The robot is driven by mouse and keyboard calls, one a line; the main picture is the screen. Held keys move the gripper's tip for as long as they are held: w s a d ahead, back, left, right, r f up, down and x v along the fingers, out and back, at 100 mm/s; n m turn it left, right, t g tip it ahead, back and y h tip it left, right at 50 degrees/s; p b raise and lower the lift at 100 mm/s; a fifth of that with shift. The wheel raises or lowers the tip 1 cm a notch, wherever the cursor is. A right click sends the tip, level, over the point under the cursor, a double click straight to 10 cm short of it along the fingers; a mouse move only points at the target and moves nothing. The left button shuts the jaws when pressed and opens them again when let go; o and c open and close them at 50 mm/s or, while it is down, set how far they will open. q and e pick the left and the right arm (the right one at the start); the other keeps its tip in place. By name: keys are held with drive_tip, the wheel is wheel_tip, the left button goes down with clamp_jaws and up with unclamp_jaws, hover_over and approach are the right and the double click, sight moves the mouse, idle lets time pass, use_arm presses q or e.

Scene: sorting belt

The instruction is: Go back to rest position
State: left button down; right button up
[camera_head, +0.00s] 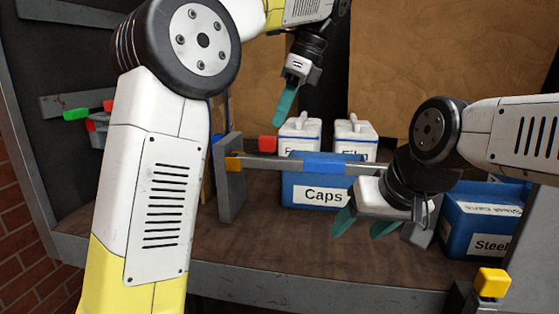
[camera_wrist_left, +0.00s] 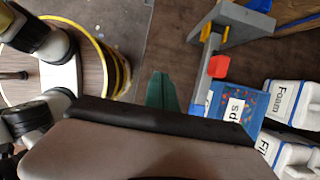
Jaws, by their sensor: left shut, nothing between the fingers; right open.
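My left gripper (camera_head: 285,108) hangs above the back part of the belt area, its teal fingers together and empty. In the left wrist view its teal fingertips (camera_wrist_left: 162,92) show above the dark wrist housing. My right gripper (camera_head: 366,226) is open and empty, its two teal fingers apart and pointing down, in front of and to the right of the blue Caps bin (camera_head: 310,198). I cannot tell whether it touches anything.
Two white containers (camera_head: 300,130) stand behind the Caps bin; one reads Foam (camera_wrist_left: 290,103) in the left wrist view. A grey bar with posts (camera_head: 229,185) crosses the bin. A blue Steel bin (camera_head: 480,225) stands at right. The brown surface (camera_head: 270,250) in front is clear.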

use_arm(q)
drive_tip(key=s+a+f+n+t+h, duration=0.2)
drive_tip(key=s+a+f+n+h, duration=0.3)
drive_tip(key=s+a+n, duration=0.55)
drive_tip(key=s+a+f+n+t, duration=0.1)
drive_tip(key=s+a+f+n, duration=0.1)
drive_tip(key=s+f+n, duration=0.2)
drive_tip(key=s+a+f+n+t+h, duration=0.1)
drive_tip(key=s+a+f+n+t, duration=0.1)
drive_tip(key=f+n, duration=0.3)
wheel_tip(320, 180, down, 3)
drive_tip(key=shift+s+r+h, duration=0.15)
drive_tip(key=shift+s+h, duration=0.15)
drive_tip(key=shift+s, duration=0.55)
